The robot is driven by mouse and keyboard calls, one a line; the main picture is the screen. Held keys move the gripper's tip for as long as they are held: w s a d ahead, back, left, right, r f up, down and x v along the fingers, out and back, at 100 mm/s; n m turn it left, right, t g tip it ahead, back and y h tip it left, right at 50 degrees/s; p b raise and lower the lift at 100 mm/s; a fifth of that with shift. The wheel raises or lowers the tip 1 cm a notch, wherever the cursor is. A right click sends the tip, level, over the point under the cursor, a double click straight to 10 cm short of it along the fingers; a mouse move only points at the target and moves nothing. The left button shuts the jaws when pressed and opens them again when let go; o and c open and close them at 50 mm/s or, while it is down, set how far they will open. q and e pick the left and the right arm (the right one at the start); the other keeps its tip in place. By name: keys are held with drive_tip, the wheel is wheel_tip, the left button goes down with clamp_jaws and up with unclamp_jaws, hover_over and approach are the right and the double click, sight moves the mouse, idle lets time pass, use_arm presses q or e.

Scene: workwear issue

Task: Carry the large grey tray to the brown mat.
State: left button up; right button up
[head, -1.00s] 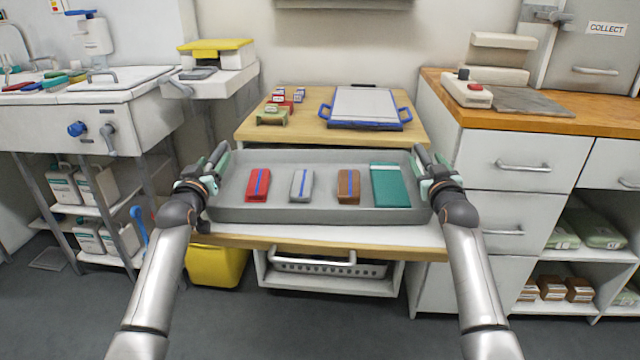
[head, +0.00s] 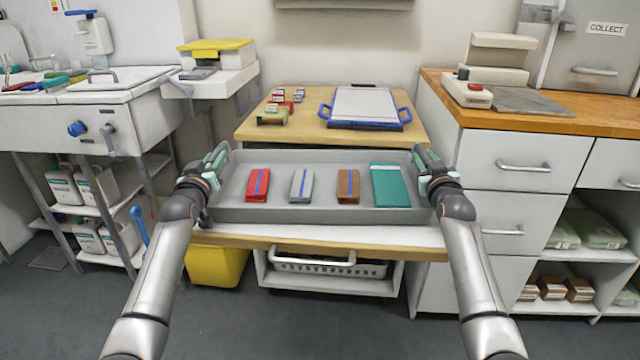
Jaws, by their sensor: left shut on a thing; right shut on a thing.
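The large grey tray (head: 320,215) is level in front of me, at the near part of the wooden-edged table. It carries a red packet (head: 258,185), a grey packet (head: 301,186), a brown packet (head: 348,186) and a teal folder (head: 390,186), side by side. My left gripper (head: 213,168) is shut on the tray's left end. My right gripper (head: 426,168) is shut on its right end. I cannot tell whether the tray's underside touches the table. I cannot make out a brown mat in this view.
Behind the tray, the table (head: 290,132) bears a blue-handled white board (head: 366,106) and small boxes (head: 285,97). A wooden counter (head: 590,118) with a grey sheet (head: 527,100) stands at right. A sink unit (head: 70,118) stands at left, with a yellow bin (head: 215,266) below the table.

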use_arm(q)
clamp_jaws()
use_arm(e)
clamp_jaws()
idle(0.5)
use_arm(q)
drive_tip(key=shift+r, duration=0.25)
use_arm(e)
drive_tip(key=shift+r, duration=0.25)
